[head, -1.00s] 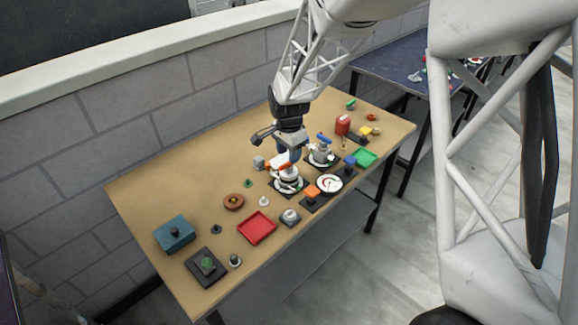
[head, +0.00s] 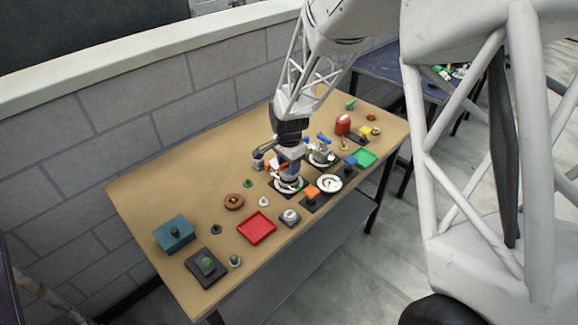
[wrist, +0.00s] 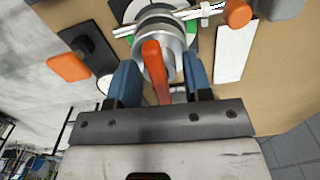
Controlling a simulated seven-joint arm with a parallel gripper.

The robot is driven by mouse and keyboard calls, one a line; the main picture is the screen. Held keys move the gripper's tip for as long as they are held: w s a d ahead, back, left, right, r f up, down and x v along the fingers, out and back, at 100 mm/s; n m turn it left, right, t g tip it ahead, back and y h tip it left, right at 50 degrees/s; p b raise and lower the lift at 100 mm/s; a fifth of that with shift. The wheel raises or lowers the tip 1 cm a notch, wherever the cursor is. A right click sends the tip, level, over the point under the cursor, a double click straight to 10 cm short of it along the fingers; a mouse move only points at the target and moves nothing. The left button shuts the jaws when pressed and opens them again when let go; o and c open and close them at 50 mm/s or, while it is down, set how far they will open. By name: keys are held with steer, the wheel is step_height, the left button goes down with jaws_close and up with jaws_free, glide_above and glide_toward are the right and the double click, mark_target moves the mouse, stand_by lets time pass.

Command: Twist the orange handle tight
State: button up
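The orange handle (wrist: 152,68) shows in the wrist view as a bar on top of a round silver fitting (wrist: 158,28). My gripper (wrist: 160,66) is open, with one blue finger on each side of the bar. A gap shows between each finger and the bar, so the fingers straddle it without clamping. In the head view my gripper (head: 290,174) is down over the fitting's round dial-like base (head: 286,189), and it hides most of the handle there.
A second round base with a blue handle (head: 323,138) stands just behind to the right. A white gauge (head: 329,183) and an orange block on a black base (head: 312,191) are close in front.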

steer(key=c, duration=0.6)
steer(key=shift+o, duration=0.2)
steer(key=shift+m, duration=1.2)
steer(key=shift+m, duration=1.1)
